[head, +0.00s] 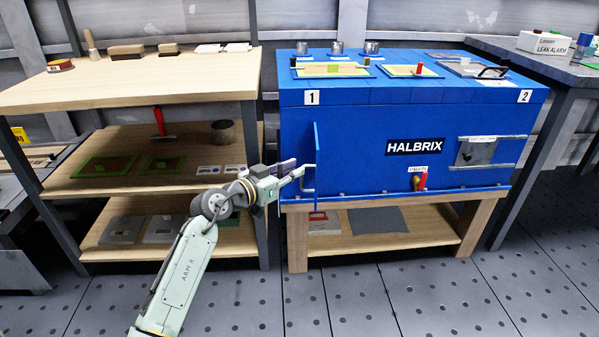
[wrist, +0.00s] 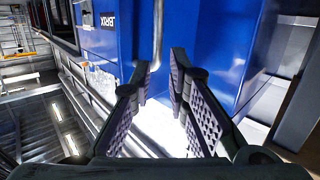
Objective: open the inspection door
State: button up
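The blue HALBRIX housing (head: 350,165) stands on a wooden frame. Near its left end, the inspection door (head: 317,150) appears as a narrow blue panel seen almost edge-on, standing out from the front face. A pale bar handle (head: 308,182) is on its left side. My gripper (head: 301,172) is at this handle, coming from the left. In the wrist view, my gripper (wrist: 163,62) has its two fingers spread, with the handle bar (wrist: 158,30) reaching down between or just beyond the tips. I cannot tell whether they touch it. The opening behind the door is not clearly visible.
A wooden shelf unit (head: 130,95) with tools and trays stands to the left. A drain valve (head: 419,182) and a metal plate (head: 477,152) are on the housing front. A grey table (head: 555,70) is at right. The floor (head: 420,290) in front is clear.

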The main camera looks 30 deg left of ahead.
jog(key=s+a, duration=0.4)
jog(key=s, duration=0.1)
jog(key=shift+f, duration=0.3)
jog(key=shift+r+p, duration=0.15)
jog(key=shift+p, duration=0.35)
jog(key=shift+f, duration=0.2)
dwell(0.5)
